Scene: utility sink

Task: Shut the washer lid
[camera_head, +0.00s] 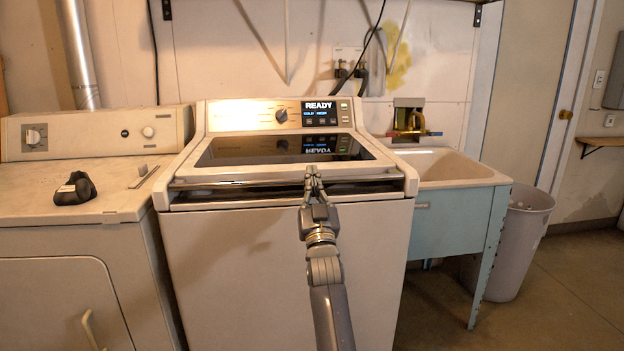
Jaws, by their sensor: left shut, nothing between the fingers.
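The washer (270,270) stands in the middle, white, with a lit panel reading READY (320,113). Its lid (270,151), a dark glass pane in a pale frame, lies nearly flat over the top. A dark gap shows under the lid's front edge, so the lid looks slightly raised there. My left gripper (314,182) is shut and empty, at the front edge of the lid right of its middle. I cannot tell whether the fingertips touch the lid. My right gripper is not in view.
A dryer (80,239) stands close on the left with a dark object (75,188) on top. A blue utility sink (455,217) with a brass tap (411,128) is on the right, and a bin (521,240) stands beyond it. The floor at right is clear.

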